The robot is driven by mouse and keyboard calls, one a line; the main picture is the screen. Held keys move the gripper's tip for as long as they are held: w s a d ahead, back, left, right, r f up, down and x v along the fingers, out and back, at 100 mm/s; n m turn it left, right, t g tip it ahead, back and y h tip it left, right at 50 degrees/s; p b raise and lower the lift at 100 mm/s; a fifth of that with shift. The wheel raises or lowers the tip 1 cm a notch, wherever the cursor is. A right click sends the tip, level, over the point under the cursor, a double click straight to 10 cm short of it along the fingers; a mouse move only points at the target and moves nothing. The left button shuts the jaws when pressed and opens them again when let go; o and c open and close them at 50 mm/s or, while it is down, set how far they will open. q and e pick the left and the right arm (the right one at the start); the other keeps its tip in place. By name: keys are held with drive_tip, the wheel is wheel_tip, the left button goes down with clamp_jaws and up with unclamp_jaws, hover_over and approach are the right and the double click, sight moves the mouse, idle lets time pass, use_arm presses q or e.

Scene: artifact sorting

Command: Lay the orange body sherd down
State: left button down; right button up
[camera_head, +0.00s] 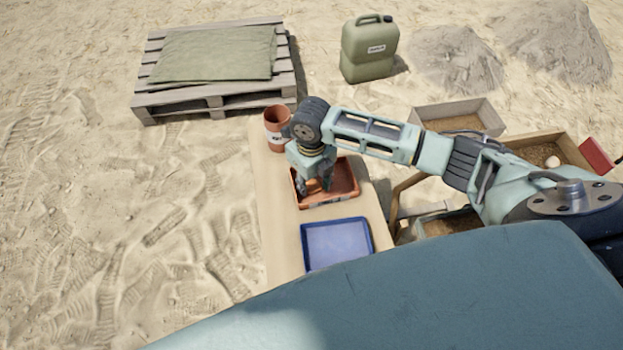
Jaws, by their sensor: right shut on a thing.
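My right gripper (316,187) reaches down over the orange-brown tray (345,200) on the narrow table. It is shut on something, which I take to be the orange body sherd. The sherd itself is hidden by the fingers or blends with the tray colour, so I cannot tell whether it touches the tray floor. A blue tray (337,243) lies in front of the orange-brown tray and looks empty. My left gripper is not in view.
A terracotta-coloured pot (275,128) with a pale label stands at the table's far end, close to my right wrist. Wooden boxes of soil (460,118) stand right of the table (283,225). A pallet (215,100) and a green jerrycan (369,50) stand beyond on sand.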

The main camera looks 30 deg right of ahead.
sight(311, 187)
drive_tip(key=o, duration=0.7)
drive_tip(key=shift+o, duration=0.2)
wheel_tip(311, 187, up, 12)
drive_tip(key=shift+b, duration=0.45)
